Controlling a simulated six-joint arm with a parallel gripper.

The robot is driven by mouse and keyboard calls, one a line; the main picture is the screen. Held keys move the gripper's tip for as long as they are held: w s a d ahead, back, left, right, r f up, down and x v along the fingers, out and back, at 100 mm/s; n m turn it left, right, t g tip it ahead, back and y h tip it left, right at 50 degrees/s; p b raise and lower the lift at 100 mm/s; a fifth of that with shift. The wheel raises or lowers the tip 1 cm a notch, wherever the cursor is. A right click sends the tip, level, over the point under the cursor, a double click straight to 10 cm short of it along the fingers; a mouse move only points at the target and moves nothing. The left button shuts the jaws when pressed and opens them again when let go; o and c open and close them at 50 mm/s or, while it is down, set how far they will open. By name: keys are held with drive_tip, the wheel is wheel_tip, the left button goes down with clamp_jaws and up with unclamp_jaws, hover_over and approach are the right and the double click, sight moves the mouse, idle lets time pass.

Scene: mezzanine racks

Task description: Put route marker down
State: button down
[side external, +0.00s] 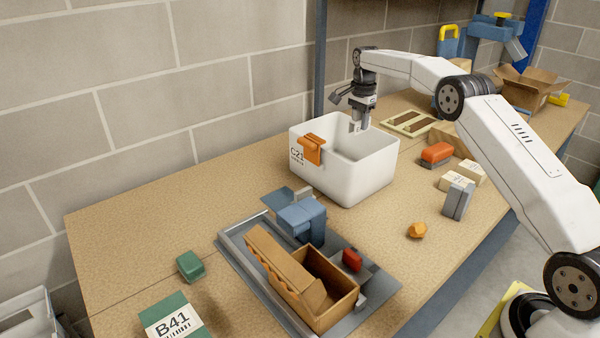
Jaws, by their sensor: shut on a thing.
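My gripper (356,122) is pointed down over the open top of a white bin (345,178) labelled C21. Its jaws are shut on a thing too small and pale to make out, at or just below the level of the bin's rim. An orange clip-like piece (312,149) hangs over the bin's near left wall, apart from my gripper. A green and white card marked B41 (172,321) lies at the front left of the bench. I cannot tell which thing is the route marker. The bin's floor is hidden.
A grey tray fixture (233,245) with a blue clamp (300,217) and an open brown carton (330,290) stands in front of the bin. Red, grey and cream blocks (459,198) lie to the right. A green block (190,266) sits left.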

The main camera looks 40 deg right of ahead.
sight(358, 133)
drive_tip(key=shift+f, duration=8.05)
drive_tip(key=shift+f, duration=0.2)
drive_tip(key=shift+c, duration=2)
unclamp_jaws()
drive_tip(key=shift+r, duration=0.2)
wheel_tip(358, 133, up, 12)
drive_tip(key=shift+a, duration=0.1)
